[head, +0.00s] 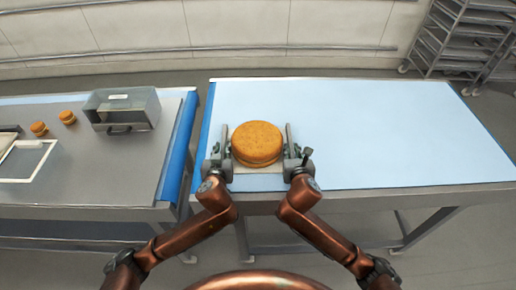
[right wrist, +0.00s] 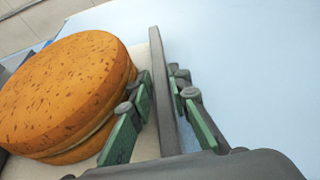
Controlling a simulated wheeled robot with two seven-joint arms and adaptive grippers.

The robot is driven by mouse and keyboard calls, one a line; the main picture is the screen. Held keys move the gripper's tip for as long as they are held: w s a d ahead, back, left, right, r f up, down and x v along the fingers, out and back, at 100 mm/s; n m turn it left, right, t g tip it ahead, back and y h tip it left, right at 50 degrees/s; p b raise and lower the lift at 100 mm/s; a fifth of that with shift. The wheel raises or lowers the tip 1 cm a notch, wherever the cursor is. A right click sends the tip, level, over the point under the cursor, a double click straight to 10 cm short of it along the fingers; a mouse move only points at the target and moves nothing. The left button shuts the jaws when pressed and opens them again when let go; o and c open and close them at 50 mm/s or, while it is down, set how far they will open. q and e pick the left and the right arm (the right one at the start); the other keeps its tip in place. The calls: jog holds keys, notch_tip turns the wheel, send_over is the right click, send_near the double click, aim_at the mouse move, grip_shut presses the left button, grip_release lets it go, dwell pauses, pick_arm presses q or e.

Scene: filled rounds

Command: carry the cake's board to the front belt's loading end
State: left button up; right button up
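A round orange-brown layered cake (head: 257,142) sits on a pale board (head: 258,169) with an upright grey wall on each side. The board is over the near left corner of the wide light-blue belt (head: 380,135); I cannot tell whether it touches it. My left gripper (head: 218,157) is at the board's left wall, its fingers closed about it. My right gripper (right wrist: 160,82) has one finger on each side of the right wall, both tips close against it. The cake (right wrist: 65,95) stands beside the inner finger in the right wrist view. The board's far edge is hidden.
Left of a narrow gap stands a grey table (head: 90,175) with a blue strip along its right side. It holds a grey metal box (head: 123,108), two small round cakes (head: 53,123) and a white frame (head: 25,160). The belt's right side is clear. A rack (head: 465,38) stands far right.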

pick_arm(q)
jog(key=shift+w+f, duration=0.15)
jog(key=shift+w, duration=0.4)
pick_arm(e)
jog(key=shift+w+f, duration=0.2)
jog(key=shift+w, duration=0.3)
pick_arm(q)
jog(key=shift+c, duration=0.5)
pick_arm(e)
jog(key=shift+c, duration=0.5)
pick_arm(q)
grip_shut()
pick_arm(e)
grip_shut()
